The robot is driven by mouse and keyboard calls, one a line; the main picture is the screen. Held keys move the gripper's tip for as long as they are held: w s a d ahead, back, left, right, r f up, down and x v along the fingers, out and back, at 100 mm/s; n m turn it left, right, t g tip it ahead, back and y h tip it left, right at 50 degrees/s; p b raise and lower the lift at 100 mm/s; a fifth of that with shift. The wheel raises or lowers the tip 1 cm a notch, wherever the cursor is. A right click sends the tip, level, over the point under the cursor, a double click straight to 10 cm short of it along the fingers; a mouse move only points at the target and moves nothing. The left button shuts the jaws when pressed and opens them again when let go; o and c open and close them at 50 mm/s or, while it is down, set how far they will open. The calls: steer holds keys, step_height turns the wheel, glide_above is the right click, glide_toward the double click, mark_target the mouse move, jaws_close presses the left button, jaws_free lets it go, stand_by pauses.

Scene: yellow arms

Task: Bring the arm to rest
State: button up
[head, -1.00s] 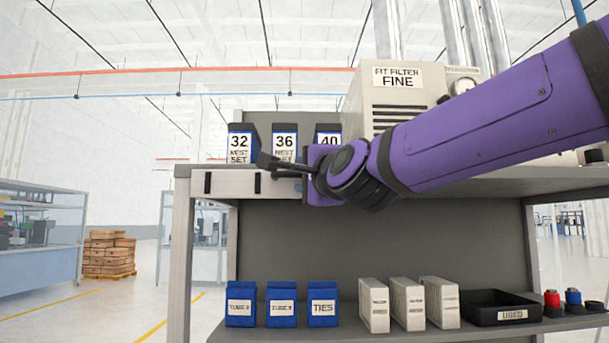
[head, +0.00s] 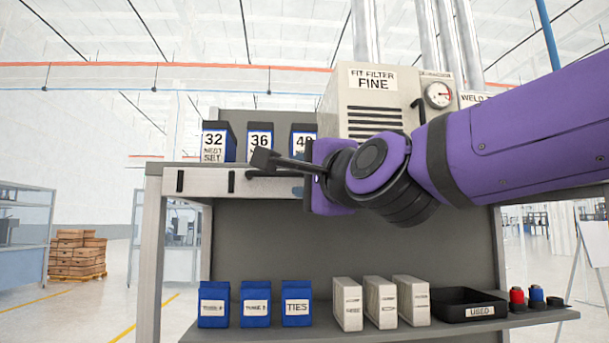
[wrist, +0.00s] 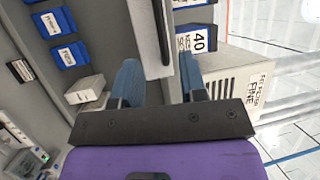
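My purple arm (head: 530,135) reaches in from the right in the head view and ends in front of the upper shelf's front edge. My gripper (wrist: 159,64) shows two blue fingers well apart in the wrist view, with nothing held between them. The shelf's grey front rail (wrist: 150,35) shows beyond and between the fingers; I cannot tell whether they touch it. In the head view the gripper (head: 272,168) points left, just in front of the rail below the blue-and-white boxes, and its fingers are partly hard to make out.
The upper shelf bears boxes marked 32 (head: 216,142), 36 (head: 260,142) and 40, and a filter unit (head: 376,100). The lower shelf holds blue boxes (head: 255,304), white boxes (head: 381,303), a black USED tray (head: 470,312) and small red and blue items.

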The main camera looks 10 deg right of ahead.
steer(key=s+d+f+n+g+h, duration=0.2)
steer(key=s+d+f+n+g, duration=0.2)
steer(key=d+f, duration=0.3)
steer(key=s+d+f+n+g+h, duration=0.2)
steer(key=s+d+f+n+g, duration=0.2)
steer(key=s+d+f, duration=0.3)
steer(key=s+d+f+n+g+h, duration=0.3)
steer(key=d+f, duration=0.6)
steer(key=f, duration=0.6)
steer(key=s+n+g, duration=0.2)
steer(key=shift+s+f, duration=0.25)
steer(key=shift+s, duration=0.15)
